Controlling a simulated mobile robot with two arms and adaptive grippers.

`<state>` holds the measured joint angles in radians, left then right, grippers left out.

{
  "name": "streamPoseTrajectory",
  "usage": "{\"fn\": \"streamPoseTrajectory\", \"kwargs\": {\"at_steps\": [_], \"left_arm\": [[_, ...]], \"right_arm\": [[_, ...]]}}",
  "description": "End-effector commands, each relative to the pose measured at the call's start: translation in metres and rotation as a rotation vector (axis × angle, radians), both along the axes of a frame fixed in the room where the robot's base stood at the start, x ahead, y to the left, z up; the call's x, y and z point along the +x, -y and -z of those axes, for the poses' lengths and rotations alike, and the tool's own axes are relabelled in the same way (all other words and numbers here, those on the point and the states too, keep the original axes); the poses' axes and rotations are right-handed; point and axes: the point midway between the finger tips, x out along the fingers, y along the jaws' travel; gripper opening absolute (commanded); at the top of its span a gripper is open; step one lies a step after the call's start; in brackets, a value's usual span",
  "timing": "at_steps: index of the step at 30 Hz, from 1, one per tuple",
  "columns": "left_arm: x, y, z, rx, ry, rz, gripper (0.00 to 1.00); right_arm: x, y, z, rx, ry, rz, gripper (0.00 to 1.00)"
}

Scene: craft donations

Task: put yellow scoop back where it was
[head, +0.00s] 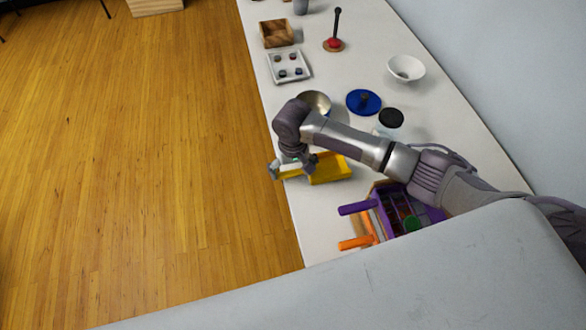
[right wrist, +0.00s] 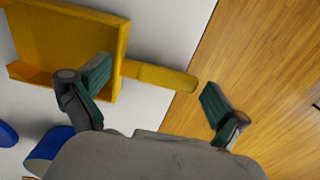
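The yellow scoop (head: 330,168) lies on the white table near its left edge, its handle pointing left toward the floor side. In the right wrist view the scoop (right wrist: 60,45) shows its square pan at the upper left and its handle (right wrist: 170,77) reaching right. My right gripper (head: 292,168) is over the handle end, fingers apart. In the right wrist view the handle shows between the open fingers of the gripper (right wrist: 155,85); I cannot tell whether they touch it. My left gripper is not in view.
A purple scoop (head: 357,208) and an orange scoop (head: 355,243) sit stacked at the near end of the table. A metal bowl (head: 316,101), a blue disc (head: 363,102) and a black-lidded jar (head: 391,118) stand beyond my arm. A white bowl (head: 406,68) is farther back.

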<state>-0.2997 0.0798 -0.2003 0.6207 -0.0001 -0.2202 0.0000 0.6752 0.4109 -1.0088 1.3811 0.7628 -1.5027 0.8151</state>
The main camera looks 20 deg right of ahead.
Motion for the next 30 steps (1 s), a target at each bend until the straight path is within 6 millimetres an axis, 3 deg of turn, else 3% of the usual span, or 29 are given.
{"fn": "streamPoseTrajectory", "kwargs": {"at_steps": [7,11,24,30], "left_arm": [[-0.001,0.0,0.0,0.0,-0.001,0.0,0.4],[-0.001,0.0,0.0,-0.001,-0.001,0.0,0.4],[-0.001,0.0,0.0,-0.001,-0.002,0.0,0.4],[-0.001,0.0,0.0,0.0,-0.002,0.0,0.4]], "right_arm": [[0.0,0.0,-0.002,0.0,0.0,0.0,1.0],[0.001,-0.001,-0.014,0.002,0.002,0.0,1.0],[0.0,-0.001,-0.101,0.002,0.002,-0.001,1.0],[0.0,-0.001,-0.121,0.001,0.001,0.001,1.0]]}}
